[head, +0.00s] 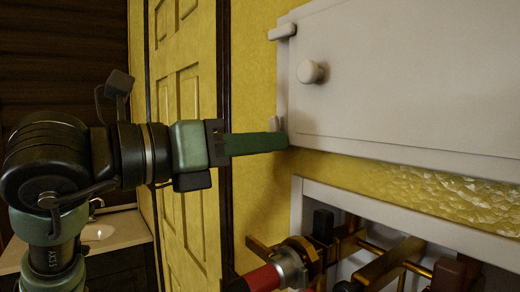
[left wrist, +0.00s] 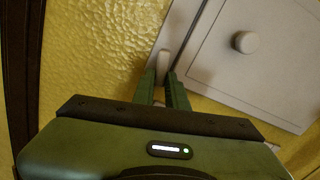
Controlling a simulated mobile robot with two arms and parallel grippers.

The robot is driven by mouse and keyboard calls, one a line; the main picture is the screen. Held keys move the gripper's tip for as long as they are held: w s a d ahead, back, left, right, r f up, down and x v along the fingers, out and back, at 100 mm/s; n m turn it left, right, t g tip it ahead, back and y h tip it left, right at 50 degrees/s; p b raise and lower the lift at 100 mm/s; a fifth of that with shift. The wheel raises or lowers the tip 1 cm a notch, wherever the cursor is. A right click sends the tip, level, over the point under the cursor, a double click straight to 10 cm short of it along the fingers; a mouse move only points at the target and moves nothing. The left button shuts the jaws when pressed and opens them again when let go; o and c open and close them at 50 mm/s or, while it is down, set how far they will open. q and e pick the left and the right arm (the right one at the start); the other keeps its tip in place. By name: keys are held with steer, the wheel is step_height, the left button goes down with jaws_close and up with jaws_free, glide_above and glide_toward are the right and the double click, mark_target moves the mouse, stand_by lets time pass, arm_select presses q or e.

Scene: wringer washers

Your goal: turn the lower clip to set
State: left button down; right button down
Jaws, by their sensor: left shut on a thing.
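The lower clip (head: 276,122) is a small pale piece at the lower left edge of a white panel (head: 400,75). My left gripper (head: 284,141) reaches it from the left, its green fingers level at the panel's lower left corner. In the left wrist view the lower clip (left wrist: 162,62) stands up between the fingertips of the left gripper (left wrist: 161,76), which are shut on it. The upper clip (head: 283,32) lies across the panel's upper left edge. My right gripper is not in view.
A round white knob (head: 311,72) sticks out of the panel near the upper clip. Below is an open white-framed recess with brass pipes (head: 385,262) and a red-and-grey fitting (head: 278,270). A yellow door (head: 185,80) stands behind my left arm.

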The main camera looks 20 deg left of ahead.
mark_target(290, 125)
arm_select(q)
steer(key=n+b, duration=0.2)
steer(key=n, duration=0.2)
steer(key=d+r+n+b, duration=0.1)
steer(key=n, duration=0.3)
steer(key=s+n+b, duration=0.1)
steer(key=n+b, duration=0.1)
steer(key=n, duration=0.1)
steer(key=shift+d+r+n+b, duration=0.25)
steer(key=shift+r+n+b, duration=0.05)
steer(key=shift+n, duration=0.1)
steer(key=shift+r+n+b, duration=0.25)
steer(key=shift+n+b, duration=0.2)
steer(key=shift+n, duration=0.4)
steer(key=shift+r+n+b, duration=0.2)
steer(key=shift+n+b, duration=0.2)
steer(key=shift+n, duration=0.45)
steer(key=c, duration=1.4)
jaws_free()
steer(key=shift+c, duration=0.2)
